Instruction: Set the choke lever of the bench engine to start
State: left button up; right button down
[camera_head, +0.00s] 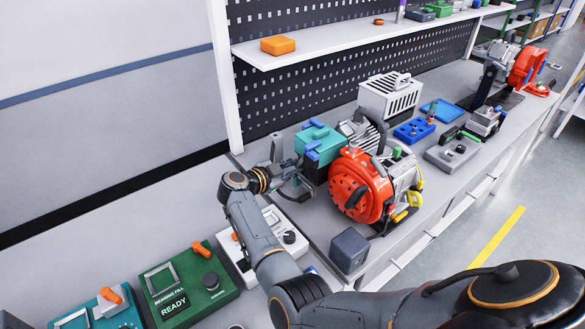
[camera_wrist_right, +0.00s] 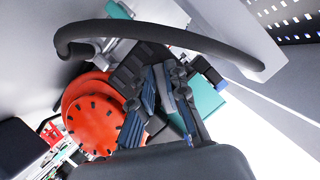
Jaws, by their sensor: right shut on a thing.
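The bench engine (camera_head: 350,188) has a round red housing and stands on the bench in the head view; its red side also shows in the wrist view (camera_wrist_right: 85,112). A teal box (camera_head: 322,138) with blue clips sits on its left side. My right gripper (camera_head: 298,184) is low beside this box, left of the red housing. In the wrist view its fingers (camera_wrist_right: 170,98) are closed around a small grey part at the engine, which seems to be the choke lever. The fingers hide most of this part, so its setting cannot be read. My left gripper is not in view.
A dark grey cube (camera_head: 349,250) stands in front of the engine, near the bench edge. A white box (camera_head: 389,96) is behind it, with a blue tray (camera_head: 414,130) to the right. A green panel (camera_head: 188,285) lies at lower left. A shelf (camera_head: 350,38) runs above.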

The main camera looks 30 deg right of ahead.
jog(key=c, duration=1.3)
grip_release()
jog(key=shift+c, duration=0.2)
